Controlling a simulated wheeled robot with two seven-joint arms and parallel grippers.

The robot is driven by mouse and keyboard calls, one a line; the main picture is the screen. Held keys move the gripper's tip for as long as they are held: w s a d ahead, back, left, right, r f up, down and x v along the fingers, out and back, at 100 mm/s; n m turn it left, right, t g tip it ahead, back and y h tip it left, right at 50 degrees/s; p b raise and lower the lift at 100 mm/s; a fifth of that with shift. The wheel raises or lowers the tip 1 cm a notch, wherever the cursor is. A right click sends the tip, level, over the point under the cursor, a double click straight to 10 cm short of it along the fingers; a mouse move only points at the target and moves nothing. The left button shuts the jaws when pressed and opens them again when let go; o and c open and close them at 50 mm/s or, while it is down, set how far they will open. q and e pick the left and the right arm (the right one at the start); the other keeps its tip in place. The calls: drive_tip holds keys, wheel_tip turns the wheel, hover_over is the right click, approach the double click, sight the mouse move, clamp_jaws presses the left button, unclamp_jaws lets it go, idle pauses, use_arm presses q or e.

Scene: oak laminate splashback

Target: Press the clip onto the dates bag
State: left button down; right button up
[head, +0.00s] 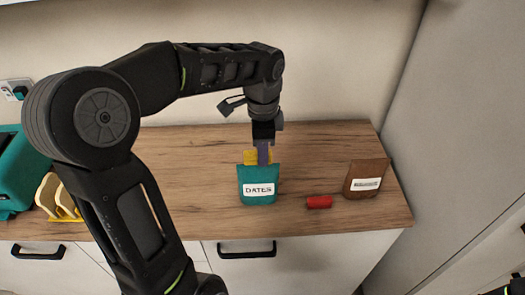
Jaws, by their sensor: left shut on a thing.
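The dates bag (259,187) is a teal pouch with a white "DATES" label, upright on the wooden counter near its middle. A yellow clip (250,157) is at the bag's top edge. My left gripper (264,155) points down from above and is shut on the yellow clip. The fingers cover part of the clip. I cannot tell from here whether the clip is around the bag's top or just behind it.
A red block-like item (319,201) lies right of the dates bag. A brown labelled bag (365,179) stands farther right. A teal appliance (18,172) and a yellow rack with bread-like slices (55,197) are at the left. The tall cabinet (450,120) bounds the right side.

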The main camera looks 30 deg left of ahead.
use_arm(q)
drive_tip(key=shift+f+b, duration=0.6)
drive_tip(key=shift+f, duration=0.45)
idle(1.4)
drive_tip(key=c, duration=1.2)
unclamp_jaws()
drive_tip(key=shift+o, duration=0.2)
drive_tip(key=o, duration=0.4)
drive_tip(key=shift+r+p, duration=1.9)
drive_tip(key=shift+r, duration=0.4)
drive_tip(key=shift+r+p, duration=0.8)
drive_tip(key=shift+r, duration=0.45)
